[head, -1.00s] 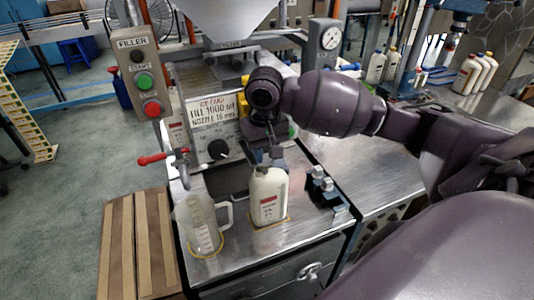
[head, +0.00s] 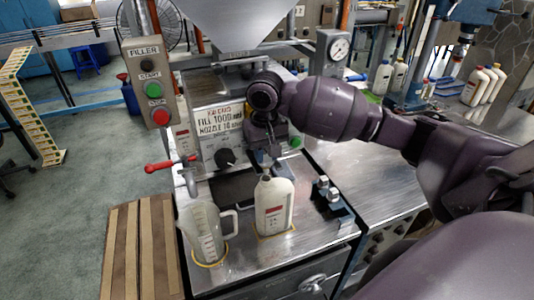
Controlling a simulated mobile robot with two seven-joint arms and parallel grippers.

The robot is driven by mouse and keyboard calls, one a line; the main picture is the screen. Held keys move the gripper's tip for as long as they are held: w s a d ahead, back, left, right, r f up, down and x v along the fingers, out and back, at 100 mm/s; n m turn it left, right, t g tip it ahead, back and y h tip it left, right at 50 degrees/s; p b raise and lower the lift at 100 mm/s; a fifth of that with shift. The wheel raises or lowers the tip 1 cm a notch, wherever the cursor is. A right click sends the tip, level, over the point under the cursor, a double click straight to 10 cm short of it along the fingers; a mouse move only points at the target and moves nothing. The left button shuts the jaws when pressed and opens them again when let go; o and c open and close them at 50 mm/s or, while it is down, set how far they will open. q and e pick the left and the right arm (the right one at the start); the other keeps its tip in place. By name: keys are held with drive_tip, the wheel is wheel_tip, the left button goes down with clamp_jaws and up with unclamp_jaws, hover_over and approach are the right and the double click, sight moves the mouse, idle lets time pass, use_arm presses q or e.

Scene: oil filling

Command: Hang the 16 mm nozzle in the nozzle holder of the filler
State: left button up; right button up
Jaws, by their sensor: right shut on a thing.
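My right gripper (head: 266,148) is in front of the filler (head: 212,90), above and just behind the white bottle (head: 274,205). It is shut on a small grey piece, which looks like a nozzle; its size cannot be read. My wrist and fingers hide most of it. The nozzle holder of the filler cannot be made out; my gripper covers that part of the machine. A sign (head: 219,120) on the filler reads fill 1000 ml, nozzle 16 mm. A small rack (head: 332,208) right of the bottle holds metal pieces that look like nozzles. My left gripper is out of view.
A clear measuring jug (head: 203,235) stands left of the bottle, under a red-handled tap (head: 172,163). The button panel (head: 149,80) and a gauge (head: 338,47) flank the hopper (head: 235,22). The steel table at right (head: 375,185) has free room.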

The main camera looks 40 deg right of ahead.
drive_tip(key=shift+f, duration=0.15)
drive_tip(key=o, duration=1)
drive_tip(key=shift+o, duration=0.2)
